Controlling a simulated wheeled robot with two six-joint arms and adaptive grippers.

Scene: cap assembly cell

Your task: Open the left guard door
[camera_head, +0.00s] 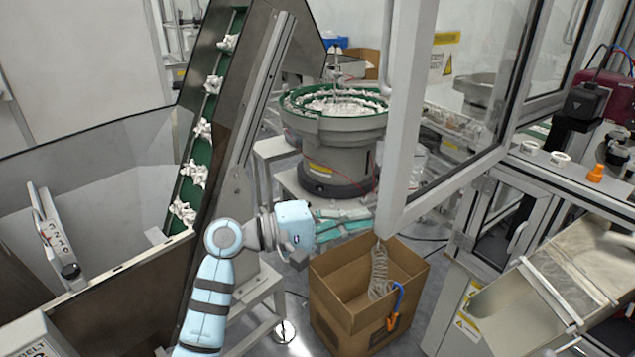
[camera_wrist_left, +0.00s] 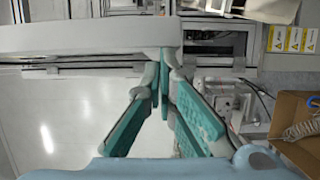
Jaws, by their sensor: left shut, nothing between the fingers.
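The left guard door (camera_head: 402,110) is a clear panel in a pale grey frame. In the head view it stands swung out from the machine frame, its free upright towards the left and the bowl feeder showing past it. My left gripper (camera_head: 355,222) is at the lower end of that upright. In the left wrist view its teal fingers (camera_wrist_left: 164,75) are closed together with nothing between them, close to the door's pale frame bar (camera_wrist_left: 85,42). I cannot tell whether they touch it. My right gripper is not in view.
A cardboard box (camera_head: 345,305) with a coiled hose stands on the floor below the gripper. The bowl feeder (camera_head: 335,135) is behind, and the sloped green conveyor (camera_head: 200,150) is at left. A metal chute (camera_head: 560,285) juts out at right.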

